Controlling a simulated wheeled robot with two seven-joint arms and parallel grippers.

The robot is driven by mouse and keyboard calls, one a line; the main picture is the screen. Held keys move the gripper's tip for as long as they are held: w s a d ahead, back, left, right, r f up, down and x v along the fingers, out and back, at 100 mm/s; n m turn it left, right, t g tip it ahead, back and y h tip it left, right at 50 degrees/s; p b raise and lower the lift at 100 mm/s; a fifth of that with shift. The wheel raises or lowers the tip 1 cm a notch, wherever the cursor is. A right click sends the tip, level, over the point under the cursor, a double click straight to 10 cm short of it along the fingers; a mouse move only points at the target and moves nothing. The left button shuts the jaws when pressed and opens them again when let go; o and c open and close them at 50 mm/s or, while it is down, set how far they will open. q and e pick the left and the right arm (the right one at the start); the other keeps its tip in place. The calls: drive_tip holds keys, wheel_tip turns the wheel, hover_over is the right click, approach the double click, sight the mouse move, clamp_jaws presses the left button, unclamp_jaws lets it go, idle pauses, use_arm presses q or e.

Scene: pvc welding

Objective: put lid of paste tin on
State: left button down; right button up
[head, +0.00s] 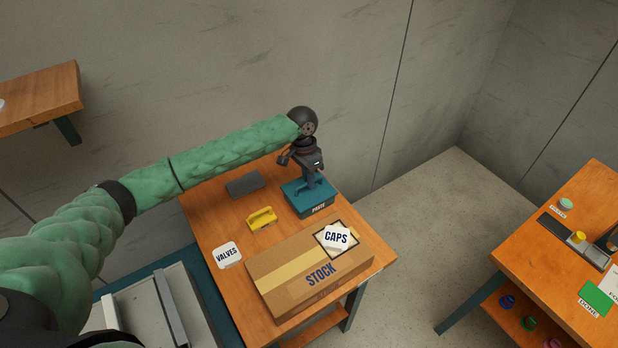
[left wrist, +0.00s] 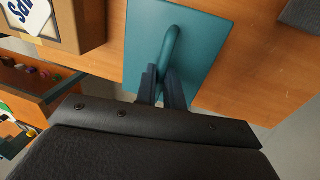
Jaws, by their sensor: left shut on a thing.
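The teal paste tin (head: 318,211), with a "PASTE" label on its front, stands at the far right corner of the wooden table. A flat teal lid (left wrist: 205,35) with a round loop handle (left wrist: 172,45) fills the middle of the left wrist view. My left gripper (head: 309,189) points down over the tin, and its fingers (left wrist: 162,88) are shut on the lid's handle. In the head view the lid appears level at the top of the tin; whether it is fully seated I cannot tell. My right gripper is not in view.
A cardboard "STOCK" box (head: 290,287) with a "CAPS" label (head: 337,238) takes up the table's front. A yellow handled tool (head: 262,218), a dark grey block (head: 245,184) and a "VALVES" label (head: 227,255) lie left of the tin. Another table (head: 565,225) stands at right.

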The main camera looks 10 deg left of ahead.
use_arm(q)
drive_tip(key=c, duration=1.5)
unclamp_jaws()
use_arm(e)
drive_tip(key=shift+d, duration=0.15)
